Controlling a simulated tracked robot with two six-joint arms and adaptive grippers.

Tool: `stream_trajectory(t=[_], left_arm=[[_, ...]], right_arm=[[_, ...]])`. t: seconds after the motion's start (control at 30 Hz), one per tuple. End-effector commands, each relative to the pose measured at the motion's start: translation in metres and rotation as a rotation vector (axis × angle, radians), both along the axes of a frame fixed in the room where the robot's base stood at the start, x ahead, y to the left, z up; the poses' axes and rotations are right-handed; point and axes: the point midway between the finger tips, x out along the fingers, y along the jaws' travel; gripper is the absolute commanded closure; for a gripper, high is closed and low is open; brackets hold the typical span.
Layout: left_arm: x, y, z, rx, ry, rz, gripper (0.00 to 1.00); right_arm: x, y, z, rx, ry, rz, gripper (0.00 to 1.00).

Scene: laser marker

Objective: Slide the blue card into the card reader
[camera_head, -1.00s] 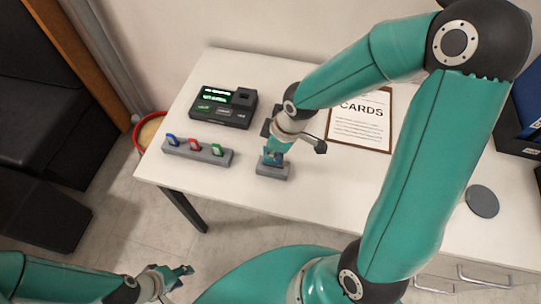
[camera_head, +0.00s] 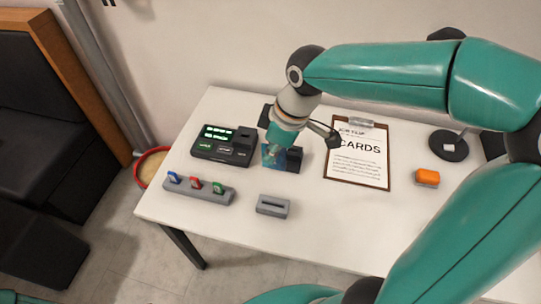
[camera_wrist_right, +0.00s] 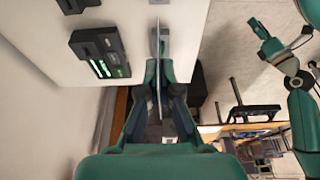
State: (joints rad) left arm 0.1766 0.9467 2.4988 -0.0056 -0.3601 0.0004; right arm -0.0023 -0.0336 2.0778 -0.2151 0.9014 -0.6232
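A thin dark-blue card (camera_head: 270,157) stands upright in my right gripper (camera_head: 279,142), which is shut on its upper part. The wrist view shows this card (camera_wrist_right: 158,75) edge-on between the fingers. A black block (camera_head: 294,160), possibly the card reader, sits just behind and right of the card. The card hides part of it, and I cannot tell whether they touch. A black console (camera_head: 222,155) with lit green displays stands left of the gripper. My left gripper (camera_wrist_right: 262,36) appears small in the wrist view, its opening unclear.
A grey slotted holder (camera_head: 272,206) stands empty at the table's front. Bare table lies between clipboard and holder.

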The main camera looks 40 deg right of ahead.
Motion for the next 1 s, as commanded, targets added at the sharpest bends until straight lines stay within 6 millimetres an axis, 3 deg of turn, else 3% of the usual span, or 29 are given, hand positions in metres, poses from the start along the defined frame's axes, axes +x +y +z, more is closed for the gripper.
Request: stream_trajectory(t=[0.27,0.47,0.7,0.83,1.0], left_arm=[[0.0,0.0,0.0,0.0,0.0,0.0,0.6],[0.0,0.0,0.0,0.0,0.0,0.0,0.6],[0.0,0.0,0.0,0.0,0.0,0.0,0.6],[0.0,0.0,0.0,0.0,0.0,0.0,0.6],[0.0,0.0,0.0,0.0,0.0,0.0,0.6]], right_arm=[[0.006,0.0,-0.005,-0.001,0.002,-0.026,1.0],[0.045,0.003,-0.034,-0.002,0.007,-0.213,1.0],[0.105,0.022,-0.088,-0.004,0.004,-0.508,1.0],[0.126,0.032,-0.112,-0.003,0.003,-0.622,1.0],[0.137,0.038,-0.126,-0.002,0.0,-0.7,1.0]])
